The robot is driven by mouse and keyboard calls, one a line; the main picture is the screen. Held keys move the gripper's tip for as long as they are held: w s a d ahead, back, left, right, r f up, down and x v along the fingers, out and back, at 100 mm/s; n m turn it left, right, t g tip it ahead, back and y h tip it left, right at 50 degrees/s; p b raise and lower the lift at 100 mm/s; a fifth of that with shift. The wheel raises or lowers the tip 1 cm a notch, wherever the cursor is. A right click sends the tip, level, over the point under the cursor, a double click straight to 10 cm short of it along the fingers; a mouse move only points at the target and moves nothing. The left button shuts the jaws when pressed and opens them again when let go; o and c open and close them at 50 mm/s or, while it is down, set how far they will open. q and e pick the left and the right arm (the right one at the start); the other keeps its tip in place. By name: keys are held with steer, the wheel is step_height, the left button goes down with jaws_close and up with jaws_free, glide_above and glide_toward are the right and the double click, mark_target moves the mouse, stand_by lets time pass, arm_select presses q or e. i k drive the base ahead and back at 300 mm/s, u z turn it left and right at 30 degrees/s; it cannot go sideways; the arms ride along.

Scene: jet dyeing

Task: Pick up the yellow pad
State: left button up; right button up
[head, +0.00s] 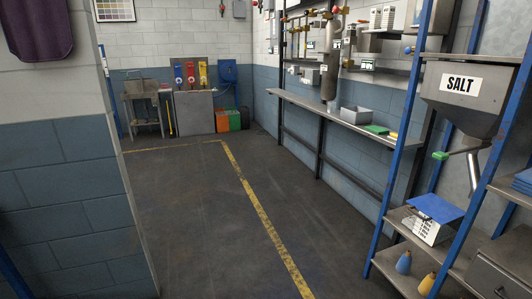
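A small yellow item (393,136), which looks like the yellow pad, lies on the long grey wall shelf (290,103) at the right. It is partly hidden behind the blue upright of the near rack. A flat green pad (376,130) lies beside it on the left. Neither of my grippers shows in the head view, and nothing is seen touching the yellow item.
A grey open box (355,115) stands on the same shelf. The blue-post rack (395,165) with the SALT hopper (462,95) stands in front at the right. A wall corner (75,190) blocks the left. The floor (195,210) between is clear, with a yellow line.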

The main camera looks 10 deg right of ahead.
mark_target(393, 136)
steer(key=z, duration=0.4)
steer(key=i, duration=2.15)
steer(key=z, duration=1.4)
steer(key=i, duration=1.35)
steer(key=z, duration=0.6)
